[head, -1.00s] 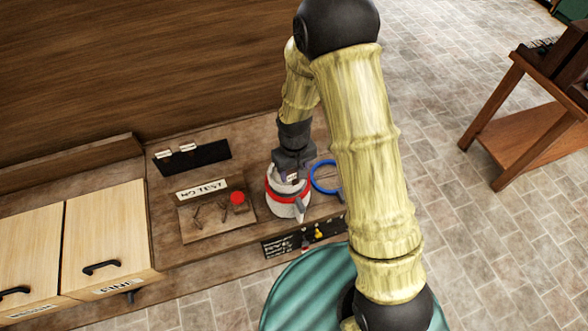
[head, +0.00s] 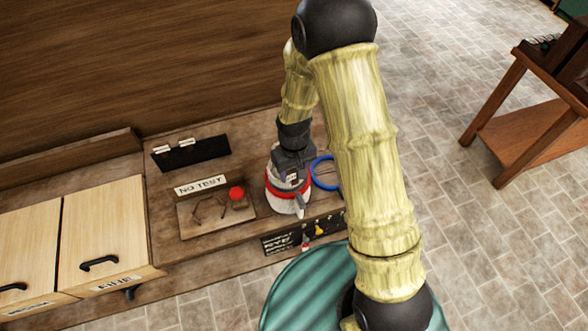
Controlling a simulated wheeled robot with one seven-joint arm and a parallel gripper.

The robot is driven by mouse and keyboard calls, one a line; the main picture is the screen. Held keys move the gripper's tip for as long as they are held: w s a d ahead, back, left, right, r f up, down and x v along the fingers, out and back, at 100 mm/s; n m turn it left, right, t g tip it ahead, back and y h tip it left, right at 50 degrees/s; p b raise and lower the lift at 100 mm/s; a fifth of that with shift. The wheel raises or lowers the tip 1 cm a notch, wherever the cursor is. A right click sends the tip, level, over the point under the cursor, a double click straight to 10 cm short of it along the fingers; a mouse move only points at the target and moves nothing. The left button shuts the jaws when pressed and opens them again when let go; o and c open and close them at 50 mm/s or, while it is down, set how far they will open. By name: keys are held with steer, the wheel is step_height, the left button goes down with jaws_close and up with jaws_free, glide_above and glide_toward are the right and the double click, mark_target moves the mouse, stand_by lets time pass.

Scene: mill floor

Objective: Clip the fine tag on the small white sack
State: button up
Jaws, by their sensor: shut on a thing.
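The small white sack (head: 286,205) stands on the bench with a red band (head: 291,193) around it. My gripper (head: 292,179) points down at the top of the sack and covers much of its mouth. It is shut on a small pale tag, mostly hidden between the fingers; its writing is too small to read. I cannot tell whether the tag touches the sack. A narrow grey-white piece (head: 302,211) shows at the sack's front right side.
A blue ring (head: 323,186) lies right of the sack. Left are a board with a red knob (head: 236,193), a "NO TEST" sign (head: 201,185) and a black rack (head: 205,154) with pale tags. A black label panel (head: 277,245) is on the bench front. Wooden bins (head: 103,225) stand further left.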

steer(key=shift+f, duration=0.3)
steer(key=shift+f+b, duration=0.35)
steer(key=shift+b, duration=0.1)
steer(key=o, duration=1)
steer(key=shift+o, duration=0.2)
step_height(320, 180, up, 17)
steer(key=b, duration=0.3)
steer(key=shift+r, duration=0.15)
